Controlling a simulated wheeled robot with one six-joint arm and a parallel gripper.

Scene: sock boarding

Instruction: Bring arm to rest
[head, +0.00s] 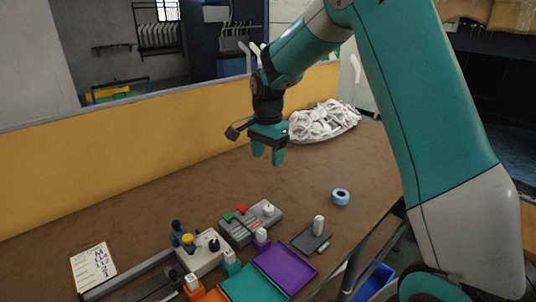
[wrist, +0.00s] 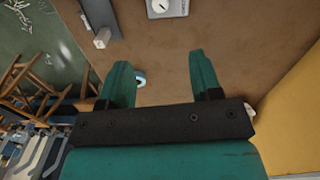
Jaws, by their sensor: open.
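My arm is raised over the brown table (head: 340,165) and bends down to my gripper (head: 268,160) in the head view. The gripper points downward above the back middle of the table, with clear air under its fingertips. In the wrist view my gripper (wrist: 157,70) shows two teal fingers spread wide apart with nothing between them. A light blue tape roll (wrist: 140,78) shows beyond the left finger there. The same roll (head: 341,197) lies on the table at the right in the head view.
A pile of white socks (head: 322,121) lies behind the gripper. A yellow partition (head: 130,150) runs along the back edge. Control boxes (head: 250,222), a purple tray (head: 286,265), a teal tray (head: 252,285) and a paper note (head: 93,267) occupy the front. The table's middle is clear.

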